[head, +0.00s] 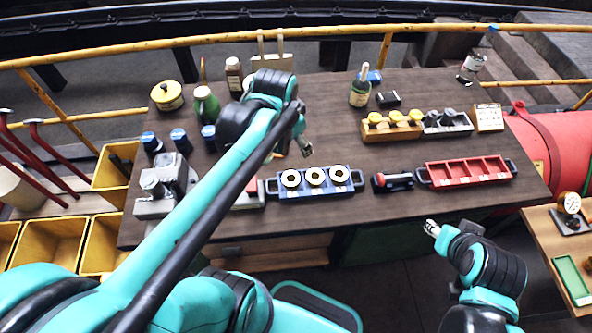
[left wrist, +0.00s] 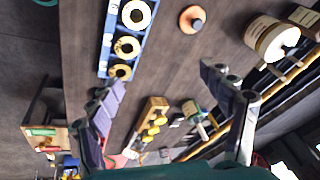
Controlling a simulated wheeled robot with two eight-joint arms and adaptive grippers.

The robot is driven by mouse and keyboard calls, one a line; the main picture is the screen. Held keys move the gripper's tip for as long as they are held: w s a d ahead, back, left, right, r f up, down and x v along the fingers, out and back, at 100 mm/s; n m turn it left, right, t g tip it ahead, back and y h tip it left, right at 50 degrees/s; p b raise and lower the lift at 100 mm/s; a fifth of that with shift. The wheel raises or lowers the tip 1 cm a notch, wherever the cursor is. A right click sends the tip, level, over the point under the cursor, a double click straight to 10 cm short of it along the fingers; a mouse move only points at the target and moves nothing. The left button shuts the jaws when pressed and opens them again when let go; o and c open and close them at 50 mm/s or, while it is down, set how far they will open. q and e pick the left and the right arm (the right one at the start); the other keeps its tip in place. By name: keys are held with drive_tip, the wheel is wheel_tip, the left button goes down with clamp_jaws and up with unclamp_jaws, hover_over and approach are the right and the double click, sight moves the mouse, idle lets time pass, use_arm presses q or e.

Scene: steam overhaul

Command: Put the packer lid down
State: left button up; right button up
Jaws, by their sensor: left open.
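A small copper-orange disc with a knob (left wrist: 192,19), which looks like the packer lid, lies on the dark tabletop in the left wrist view. In the head view my left arm mostly hides that spot. My left gripper (head: 290,143) hangs over the middle of the bench, behind the blue tray. In the left wrist view its fingers (left wrist: 160,88) are spread wide with nothing between them, and the disc lies beyond the tips. My right gripper (head: 432,228) is off the bench's front edge at the lower right; its finger opening is too small to judge.
A blue tray (head: 275,187) of brass rings and a red divided tray (head: 427,177) stand along the front. A pale drum (left wrist: 262,38) stands beyond the disc. Bottles and a yellow pot (head: 167,97) stand at the back left. Bare wood (head: 330,120) lies mid-bench.

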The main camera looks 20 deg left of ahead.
use_arm(q)
drive_tip(key=s+d+f+n+t, duration=0.1)
drive_tip(key=s+d+n+t, duration=0.2)
drive_tip(key=s, duration=0.5)
drive_tip(key=shift+s+d+f+n+h, duration=0.2)
drive_tip(key=shift+d+f+n+h, duration=0.1)
drive_tip(key=shift+d+n, duration=0.65)
wheel_tip(320, 180, down, 6)
drive_tip(key=b, duration=0.6)
drive_tip(key=shift+f, duration=0.2)
